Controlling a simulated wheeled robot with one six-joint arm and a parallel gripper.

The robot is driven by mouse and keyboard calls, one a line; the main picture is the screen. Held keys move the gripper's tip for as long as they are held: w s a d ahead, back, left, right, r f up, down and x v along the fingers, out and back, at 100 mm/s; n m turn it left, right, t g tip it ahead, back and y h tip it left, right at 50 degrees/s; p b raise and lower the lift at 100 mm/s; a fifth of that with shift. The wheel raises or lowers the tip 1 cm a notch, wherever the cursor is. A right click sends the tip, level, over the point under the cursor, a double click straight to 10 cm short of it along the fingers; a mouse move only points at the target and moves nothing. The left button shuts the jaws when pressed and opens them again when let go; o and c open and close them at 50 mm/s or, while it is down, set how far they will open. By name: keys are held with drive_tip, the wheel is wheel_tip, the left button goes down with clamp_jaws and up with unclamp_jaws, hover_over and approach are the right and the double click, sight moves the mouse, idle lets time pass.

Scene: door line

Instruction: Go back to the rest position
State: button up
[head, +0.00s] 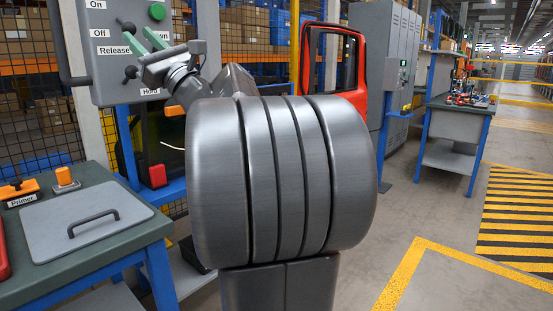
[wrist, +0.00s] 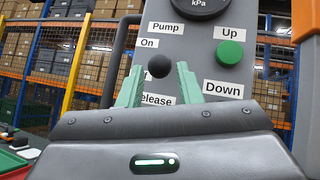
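My gripper (head: 140,38) is in front of the grey control panel (head: 88,88) at the upper left of the head view. Its two green fingers stand apart, and the wrist view shows the gripper (wrist: 158,78) open. A black lever knob (wrist: 159,66) shows in the gap between the fingertips, with space on both sides; I cannot tell whether anything touches. The panel (wrist: 275,90) bears the labels Pump, On, Release, Up and Down, a green button (wrist: 231,53) and a kPa gauge (wrist: 200,5). My fingers partly cover Release.
A workbench (head: 150,228) with a grey handled lid (head: 85,215), an orange Primer item (head: 20,190) and an orange-topped block (head: 65,178) stands at the left. A red door (head: 362,75) is behind my arm. Another bench (head: 455,122) stands right. Floor at right is open, with yellow markings (head: 405,270).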

sight(125, 25)
drive_tip(key=x, duration=0.6)
drive_tip(key=shift+a+r, duration=0.15)
drive_tip(key=shift+r, duration=0.05)
drive_tip(key=shift+f, duration=0.1)
drive_tip(key=v, duration=1.4)
drive_tip(key=p+x, duration=0.1)
drive_tip(key=x, duration=1.3)
drive_tip(key=shift+a+r, duration=0.1)
drive_tip(key=shift+r, duration=0.25)
drive_tip(key=shift+r+h+p, duration=0.2)
drive_tip(key=shift+h+p, duration=0.1)
drive_tip(key=shift+p, duration=0.7)
drive_tip(key=shift+m+h+p, duration=0.3)
drive_tip(key=shift+m+p, duration=0.1)
drive_tip(key=shift+p, duration=0.5)
drive_tip(key=h+p, duration=0.1)
drive_tip(key=p, duration=0.4)
drive_tip(key=shift+r+m+h, duration=0.3)
drive_tip(key=shift+r+m, duration=0.05)
drive_tip(key=shift+m, duration=0.05)
drive_tip(key=h+p, duration=0.1)
drive_tip(key=p, duration=0.5)
drive_tip(key=r+m+h+p, duration=0.1)
drive_tip(key=h+p, duration=0.1)
drive_tip(key=p, duration=0.5)
drive_tip(key=shift+w+r+g, duration=0.1)
drive_tip(key=shift+r+g, duration=0.1)
drive_tip(key=shift+g, duration=0.1)
